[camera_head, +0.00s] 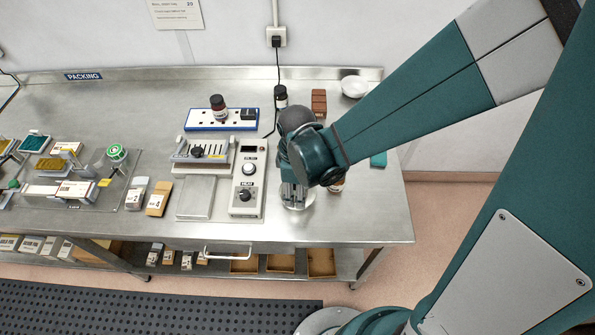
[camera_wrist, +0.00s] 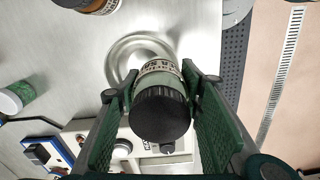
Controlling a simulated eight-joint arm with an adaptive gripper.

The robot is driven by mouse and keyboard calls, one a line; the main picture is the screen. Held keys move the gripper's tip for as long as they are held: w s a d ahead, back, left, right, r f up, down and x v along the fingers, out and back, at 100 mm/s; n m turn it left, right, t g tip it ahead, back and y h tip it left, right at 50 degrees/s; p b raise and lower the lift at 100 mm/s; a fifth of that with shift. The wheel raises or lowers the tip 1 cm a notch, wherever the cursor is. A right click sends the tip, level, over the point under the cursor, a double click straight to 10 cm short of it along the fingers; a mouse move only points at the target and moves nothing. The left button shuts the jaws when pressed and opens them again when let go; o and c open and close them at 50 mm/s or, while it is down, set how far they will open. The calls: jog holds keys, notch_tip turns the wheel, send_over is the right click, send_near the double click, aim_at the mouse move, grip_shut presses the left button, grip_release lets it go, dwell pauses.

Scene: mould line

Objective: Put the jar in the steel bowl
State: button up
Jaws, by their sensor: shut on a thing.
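My gripper (camera_head: 294,190) is shut on a jar with a black lid and a pale printed label. In the wrist view the jar (camera_wrist: 160,112) sits between the two green fingers of my gripper (camera_wrist: 152,88), lid facing the camera. The round steel bowl (camera_wrist: 118,62) lies just beyond the jar, its rim partly covered by it. In the head view the bowl (camera_head: 303,204) shows below my gripper near the bench's front edge, and the held jar is mostly hidden by the fingers. I cannot tell whether the jar touches the bowl.
A heater unit (camera_head: 246,190) stands just left of the bowl. An amber jar (camera_head: 338,186) is close on the right. Further back are a blue-edged power strip (camera_head: 236,125) with a dark jar (camera_head: 219,107) and a white bowl (camera_head: 354,86). Bare bench (camera_head: 370,222) lies to the right.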

jog(key=shift+f+b, duration=0.6)
jog(key=o, duration=1)
jog(key=shift+r, duration=0.25)
jog(key=shift+r+p, duration=0.45)
jog(key=shift+p, duration=0.25)
jog(key=shift+r+p, duration=0.3)
jog(key=shift+r, duration=5.65)
